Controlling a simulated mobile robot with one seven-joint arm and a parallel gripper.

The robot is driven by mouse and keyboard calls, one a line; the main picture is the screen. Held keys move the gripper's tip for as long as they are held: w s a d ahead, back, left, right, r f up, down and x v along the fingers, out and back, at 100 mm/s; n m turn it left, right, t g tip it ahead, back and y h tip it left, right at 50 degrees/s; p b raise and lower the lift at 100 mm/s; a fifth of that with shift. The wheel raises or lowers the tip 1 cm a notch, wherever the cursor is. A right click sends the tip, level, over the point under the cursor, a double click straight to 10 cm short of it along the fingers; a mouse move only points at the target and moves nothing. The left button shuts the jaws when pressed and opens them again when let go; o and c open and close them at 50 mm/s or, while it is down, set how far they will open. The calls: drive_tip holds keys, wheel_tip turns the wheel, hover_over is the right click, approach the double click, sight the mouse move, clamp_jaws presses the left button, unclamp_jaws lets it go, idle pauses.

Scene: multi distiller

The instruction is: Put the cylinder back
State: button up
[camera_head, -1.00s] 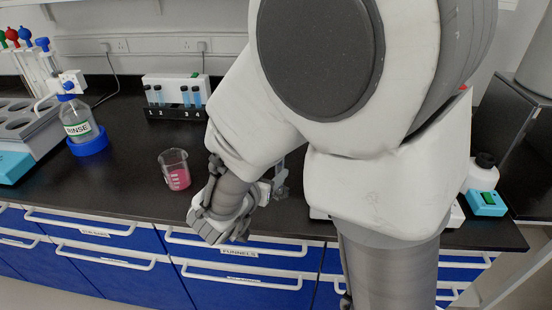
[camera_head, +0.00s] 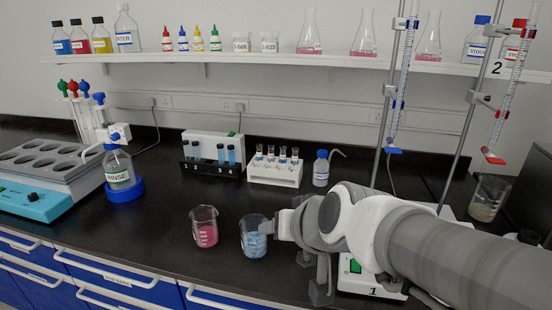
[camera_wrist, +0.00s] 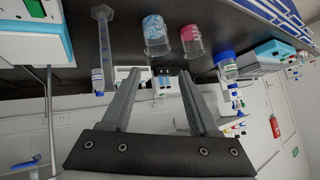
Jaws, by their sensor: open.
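The clear graduated cylinder (camera_head: 322,277) stands on the dark bench near its front edge, partly hidden behind my wrist in the head view. In the wrist view, which is upside down, the cylinder (camera_wrist: 105,50) is at the upper left, with its foot on the bench. It stands outside the fingers and is not held. My gripper (camera_head: 274,228) points left in the head view, beside the beaker of blue liquid. In the wrist view my gripper (camera_wrist: 155,80) has its two fingers wide apart, with nothing between them.
A blue-liquid beaker (camera_head: 254,240) and a pink-liquid beaker (camera_head: 205,230) stand close by. Test-tube racks (camera_head: 274,174) and a wash bottle (camera_head: 321,170) are behind. Stirrer 1 (camera_head: 352,283) and burette stands (camera_head: 398,90) are at right.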

drive_tip(key=s+d+g+h, duration=0.3)
drive_tip(key=s+d, duration=0.6)
drive_tip(key=s, duration=0.2)
drive_tip(key=shift+s+d+f, duration=0.15)
drive_tip(key=shift+s+f, duration=0.1)
drive_tip(key=shift+f, duration=0.1)
wheel_tip(320, 180, up, 9)
drive_tip(key=p, duration=0.9)
